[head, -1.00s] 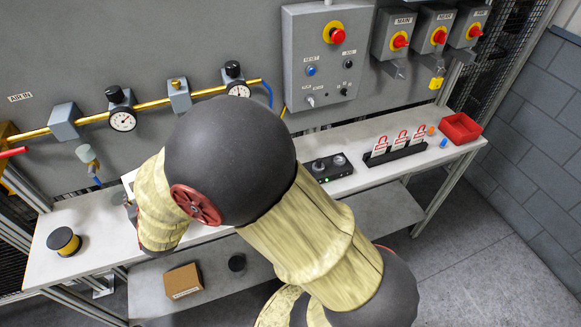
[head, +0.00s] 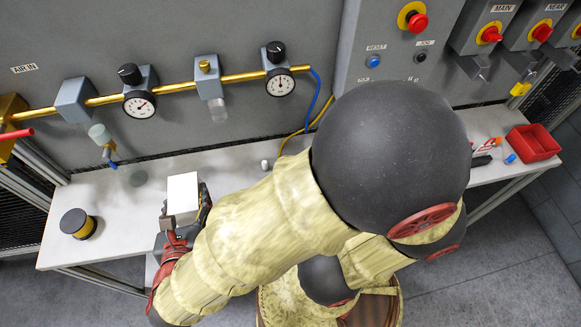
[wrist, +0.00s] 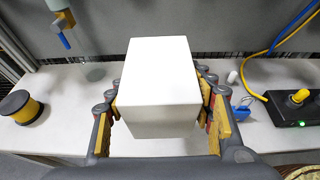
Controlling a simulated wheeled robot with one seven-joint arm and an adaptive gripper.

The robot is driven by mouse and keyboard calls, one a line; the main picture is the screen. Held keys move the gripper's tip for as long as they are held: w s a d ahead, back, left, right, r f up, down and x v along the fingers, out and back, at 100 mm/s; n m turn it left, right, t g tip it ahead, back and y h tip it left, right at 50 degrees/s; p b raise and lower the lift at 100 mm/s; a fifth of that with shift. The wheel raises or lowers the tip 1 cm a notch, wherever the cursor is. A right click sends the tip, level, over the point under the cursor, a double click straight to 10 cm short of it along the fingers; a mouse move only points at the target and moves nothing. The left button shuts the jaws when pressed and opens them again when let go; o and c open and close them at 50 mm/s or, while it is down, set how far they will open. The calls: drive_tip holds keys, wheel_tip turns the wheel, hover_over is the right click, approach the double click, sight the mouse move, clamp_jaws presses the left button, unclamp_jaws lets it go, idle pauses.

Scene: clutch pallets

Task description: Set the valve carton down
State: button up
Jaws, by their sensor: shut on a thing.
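The valve carton is a plain white box (head: 183,196). In the wrist view the carton (wrist: 160,85) fills the middle between the two fingers. My gripper (wrist: 163,112) is shut on its left and right sides with yellow-padded fingers. In the head view my gripper (head: 184,215) holds it over the front part of the white bench (head: 130,240). The carton hides the bench surface behind and under it, so I cannot tell whether its underside touches the bench.
A yellow-and-black spool (head: 77,223) stands on the bench to the left. A black control box with a yellow knob (wrist: 297,105) is at the right. A blue clip (wrist: 243,112) and a small white cylinder (wrist: 232,77) lie nearer. Gauges (head: 139,104) and a brass pipe line the back wall.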

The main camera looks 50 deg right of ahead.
drive_tip(key=shift+s+d+f, duration=0.15)
drive_tip(key=shift+s+d, duration=0.15)
drive_tip(key=shift+s, duration=0.25)
drive_tip(key=w+a+f+b, duration=0.1)
drive_tip(key=w+a+f, duration=0.1)
drive_tip(key=w+f, duration=0.1)
drive_tip(key=w+a+f+b, duration=0.2)
drive_tip(key=w+a+f, duration=0.1)
drive_tip(key=w, duration=0.1)
drive_tip(key=w+a+f+b, duration=0.2)
drive_tip(key=w+f, duration=0.1)
drive_tip(key=w, duration=0.1)
drive_tip(key=shift+w+a+f, duration=0.15)
drive_tip(key=shift+w+f, duration=0.05)
drive_tip(key=shift+w, duration=0.05)
drive_tip(key=shift+w+a+f+b, duration=0.1)
drive_tip(key=shift+f+b, duration=0.4)
drive_tip(key=shift+f, duration=0.4)
drive_tip(key=shift+w+a+f+b, duration=0.1)
drive_tip(key=shift+f+b, duration=0.35)
drive_tip(key=shift+f, duration=0.45)
drive_tip(key=shift+d, duration=0.1)
drive_tip(key=shift+f, duration=0.2)
drive_tip(key=o, duration=1.4)
